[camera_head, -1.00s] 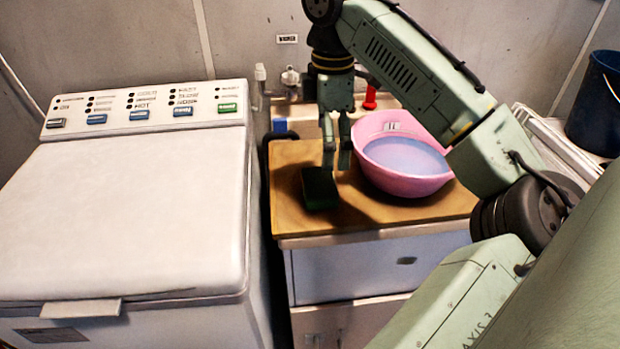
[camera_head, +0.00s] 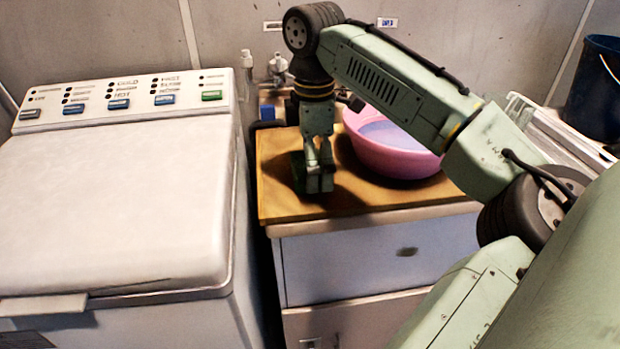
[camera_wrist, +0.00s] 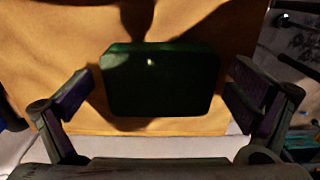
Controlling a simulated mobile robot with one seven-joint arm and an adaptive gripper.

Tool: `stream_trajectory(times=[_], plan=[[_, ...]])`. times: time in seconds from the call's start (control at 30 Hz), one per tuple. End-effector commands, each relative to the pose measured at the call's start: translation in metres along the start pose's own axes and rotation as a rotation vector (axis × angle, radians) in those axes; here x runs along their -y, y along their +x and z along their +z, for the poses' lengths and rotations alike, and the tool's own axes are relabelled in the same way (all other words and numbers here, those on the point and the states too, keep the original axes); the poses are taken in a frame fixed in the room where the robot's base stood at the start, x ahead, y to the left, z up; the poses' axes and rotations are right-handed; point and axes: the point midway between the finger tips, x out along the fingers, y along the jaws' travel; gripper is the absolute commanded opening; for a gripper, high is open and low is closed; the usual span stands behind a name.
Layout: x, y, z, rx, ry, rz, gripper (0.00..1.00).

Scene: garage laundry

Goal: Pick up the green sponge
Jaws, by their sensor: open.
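The green sponge (camera_wrist: 160,82) is a dark green block lying on the wooden top of the cabinet. In the wrist view it sits between the two open fingers of my gripper (camera_wrist: 160,100), with a gap at each side. In the head view my gripper (camera_head: 319,182) is low over the wooden top, pointing down. It hides most of the sponge, whose dark green edge (camera_head: 298,176) shows at its left. I cannot tell how high the fingertips are above the wood.
A pink basin (camera_head: 392,160) of bluish water stands close to the right of my gripper. A white washing machine (camera_head: 110,220) is at the left. Taps (camera_head: 279,68) are behind. The wooden top (camera_head: 375,201) is bare at the front. A dark bucket (camera_head: 592,100) stands at the far right.

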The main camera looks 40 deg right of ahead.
Motion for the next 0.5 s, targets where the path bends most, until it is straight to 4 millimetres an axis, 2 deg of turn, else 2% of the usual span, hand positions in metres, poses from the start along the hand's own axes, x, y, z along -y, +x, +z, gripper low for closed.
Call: stream_trajectory(times=[0.2, 0.5], plan=[[0.0000, -0.0008, 0.0001, 0.000, 0.000, 0.000, 0.99], [0.0000, -0.0007, 0.0001, 0.000, 0.000, 0.000, 0.79]])
